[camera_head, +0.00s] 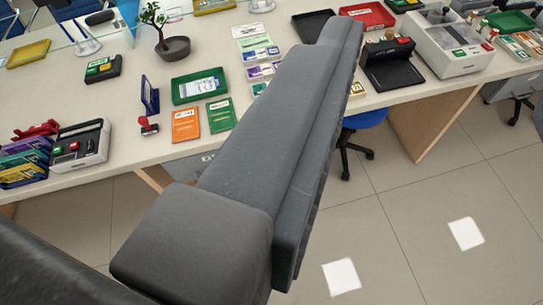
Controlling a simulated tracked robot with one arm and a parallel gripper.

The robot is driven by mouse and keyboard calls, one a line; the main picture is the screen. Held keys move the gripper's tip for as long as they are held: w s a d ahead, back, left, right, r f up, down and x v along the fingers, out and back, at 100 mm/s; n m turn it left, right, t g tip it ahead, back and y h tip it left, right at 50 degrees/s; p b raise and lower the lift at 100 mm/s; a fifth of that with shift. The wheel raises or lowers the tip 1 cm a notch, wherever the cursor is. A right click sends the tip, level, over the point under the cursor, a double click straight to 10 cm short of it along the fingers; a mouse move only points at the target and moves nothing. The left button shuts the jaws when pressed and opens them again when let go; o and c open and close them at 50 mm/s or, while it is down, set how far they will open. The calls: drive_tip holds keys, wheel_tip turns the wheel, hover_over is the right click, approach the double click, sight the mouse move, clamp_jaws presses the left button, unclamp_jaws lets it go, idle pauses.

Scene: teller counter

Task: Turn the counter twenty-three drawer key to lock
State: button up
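The long teller counter (122,140) runs across the upper part of the head camera view. Under its front edge, left of my arm, a small part of a grey cabinet front (195,162) shows; I cannot tell whether it is a drawer. No drawer key and no readable counter number shows. My grey arm crosses the middle of the view and hides part of the counter and what is below it. My gripper does not show.
On the counter are a green tray (199,87), a potted plant (174,47), a stamp (148,127), a grey machine (80,146) and a larger machine (447,42). A blue chair (367,118) stands below.

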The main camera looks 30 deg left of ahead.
drive_tip(key=w+f+n+b, duration=0.2)
drive_tip(key=w+f+n, duration=0.1)
drive_tip(key=w+f, duration=2)
drive_tip(key=w+a+f+n+y, duration=0.1)
drive_tip(key=w+a+f+y, duration=0.2)
drive_tip(key=f, duration=0.7)
drive_tip(key=w+a+f+n+y, duration=0.1)
drive_tip(key=w+a+f+n, duration=0.15)
drive_tip(key=w+f, duration=0.45)
drive_tip(key=s+a+f+y+b, duration=0.1)
drive_tip(key=s+a+f+y, duration=0.2)
drive_tip(key=f, duration=0.8)
drive_tip(key=s+a+f+y+b, duration=0.1)
drive_tip(key=s+a+f, duration=0.25)
drive_tip(key=f, duration=0.85)
drive_tip(key=s+a+f+y+b, duration=0.1)
drive_tip(key=s+a+f+y, duration=0.3)
drive_tip(key=f, duration=0.7)
drive_tip(key=w+a+h+b, duration=0.2)
drive_tip(key=w+a, duration=0.5)
drive_tip(key=w, duration=0.4)
drive_tip(key=shift+w+a+b, duration=0.3)
drive_tip(key=shift+w, duration=0.1)
drive_tip(key=shift+r, duration=0.1)
